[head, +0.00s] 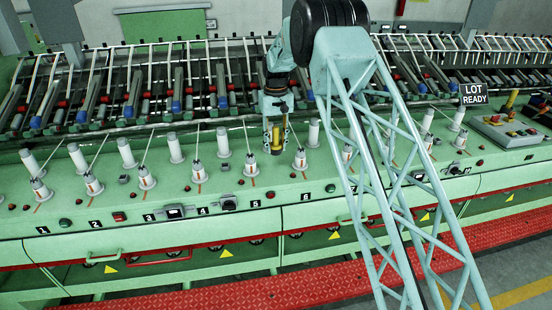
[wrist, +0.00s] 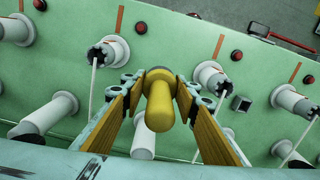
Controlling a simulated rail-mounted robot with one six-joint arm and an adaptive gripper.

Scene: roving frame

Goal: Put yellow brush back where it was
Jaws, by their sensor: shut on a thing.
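The yellow brush (wrist: 160,100) shows in the wrist view as a rounded yellow handle seen nearly end-on, between the two fingers of my gripper (wrist: 160,82). The fingers are shut on it. Its lower end is hidden beneath the handle. In the head view my gripper (head: 276,145) points down over the green machine deck, with the yellow of the brush (head: 276,134) between its fingers. It is among the white spools, above the numbered front edge. I cannot tell whether the brush touches the deck.
White spools on spindles stand in rows around my gripper, including one close to its left (head: 249,166) and one to its right (head: 300,160). A control panel (head: 506,128) and a "LOT READY" sign (head: 473,94) are at right. A yellow cylinder (head: 512,98) stands near the panel.

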